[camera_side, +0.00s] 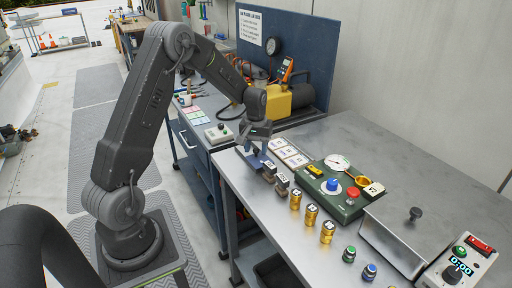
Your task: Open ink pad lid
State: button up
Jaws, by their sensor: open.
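My gripper (257,145) is open and points down over the left end of the steel workbench. A small dark blue item (254,160), perhaps the ink pad, lies just below it and is partly hidden by the jaws. At this size I cannot tell whether its lid is shut or whether the jaws touch it. Two small dark blocks with pale tops, which look like stamps (281,186), stand in a row just in front of it to the right.
White cards (288,156) lie behind the row. Several brass cylinders (311,215) stand to the right, near a green panel (345,208) with a gauge and knobs. A grey metal box (400,240) with a black knob and a timer box (455,270) are farther right. The bench's back right is clear.

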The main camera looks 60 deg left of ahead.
jog(key=shift+c, duration=0.5)
grip_shut()
jog(key=a, duration=0.7)
jog(key=shift+a, duration=0.15)
jog(key=shift+o, duration=0.5)
grip_release()
jog(key=shift+r, duration=0.1)
